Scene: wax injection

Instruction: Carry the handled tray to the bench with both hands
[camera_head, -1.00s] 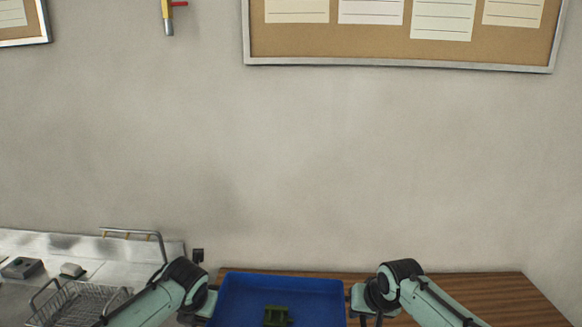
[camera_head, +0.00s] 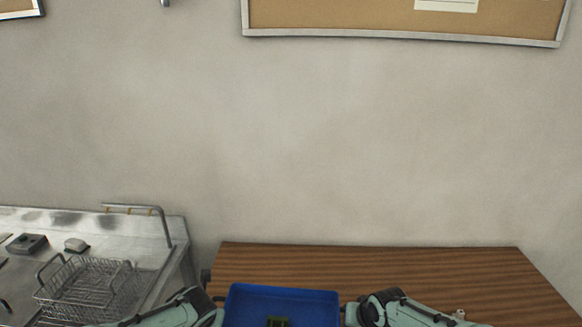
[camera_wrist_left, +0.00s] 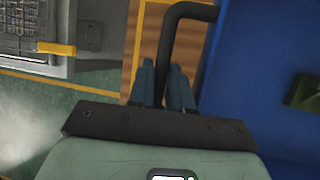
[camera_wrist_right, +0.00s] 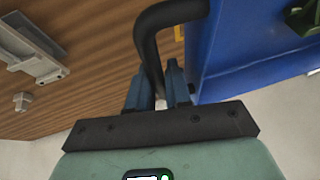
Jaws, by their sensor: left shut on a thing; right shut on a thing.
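A blue tray (camera_head: 283,293) is at the bottom middle of the head view, held between my two arms. A small green object (camera_head: 277,321) lies in it, partly cut off by the frame. My left gripper (camera_wrist_left: 166,72) is shut on a dark tray handle (camera_wrist_left: 178,35) at the tray's left side. My right gripper (camera_wrist_right: 158,75) is shut on the other dark handle (camera_wrist_right: 150,35) at the right side. The wooden bench (camera_head: 400,270) stands against the wall. I cannot tell whether the tray touches the bench top.
A metal sink counter (camera_head: 170,225) with a wire basket (camera_head: 90,290) stands to the left of the bench. A grey metal fixture (camera_wrist_right: 30,50) is on the wood in the right wrist view. A board (camera_head: 400,20) hangs on the wall. The bench top behind the tray looks clear.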

